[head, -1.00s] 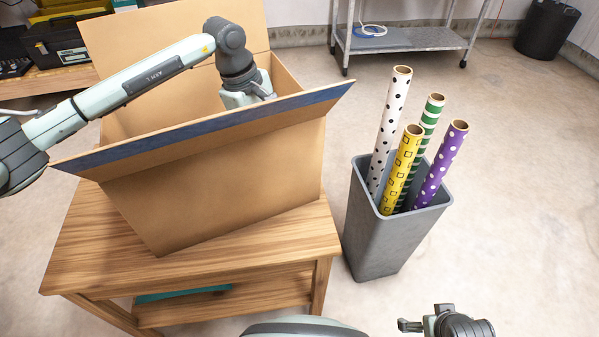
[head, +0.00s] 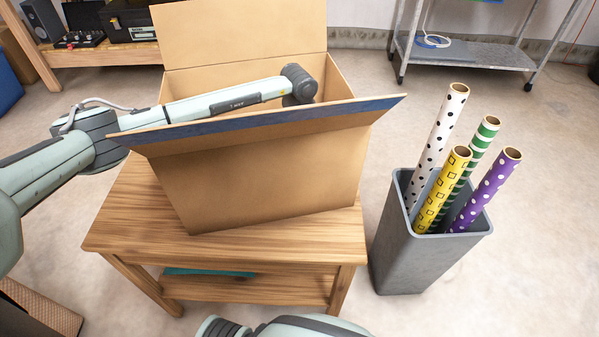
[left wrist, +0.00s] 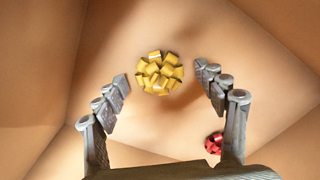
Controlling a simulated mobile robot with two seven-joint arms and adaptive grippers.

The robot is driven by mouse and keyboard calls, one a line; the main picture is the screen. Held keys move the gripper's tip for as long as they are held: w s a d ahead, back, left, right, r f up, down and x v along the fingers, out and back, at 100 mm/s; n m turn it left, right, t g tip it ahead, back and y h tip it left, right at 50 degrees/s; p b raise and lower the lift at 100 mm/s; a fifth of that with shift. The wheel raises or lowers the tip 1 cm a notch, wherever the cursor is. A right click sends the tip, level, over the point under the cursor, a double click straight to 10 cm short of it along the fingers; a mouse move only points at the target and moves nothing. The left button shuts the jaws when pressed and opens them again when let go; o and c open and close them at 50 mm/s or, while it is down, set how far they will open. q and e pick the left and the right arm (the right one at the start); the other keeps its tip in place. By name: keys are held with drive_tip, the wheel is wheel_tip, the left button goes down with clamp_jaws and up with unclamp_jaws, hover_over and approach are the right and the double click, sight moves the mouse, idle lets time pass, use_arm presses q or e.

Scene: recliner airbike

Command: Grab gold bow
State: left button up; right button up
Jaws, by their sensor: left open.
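In the left wrist view, the gold bow (left wrist: 160,73) lies on the bottom of the cardboard box. My left gripper (left wrist: 162,84) is open, with its fingers to either side of the bow in the picture and nothing held. I cannot tell how far the fingertips are above the bow. My right gripper is not in view.
A red bow (left wrist: 214,143) lies in the box near my right-hand finger in the left wrist view. The box stands on a wooden table (head: 130,225). A grey bin (head: 410,255) with several wrapping-paper rolls stands to the right.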

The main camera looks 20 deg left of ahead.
use_arm(q)
drive_tip(key=shift+c, duration=0.4)
drive_tip(key=c, duration=0.8)
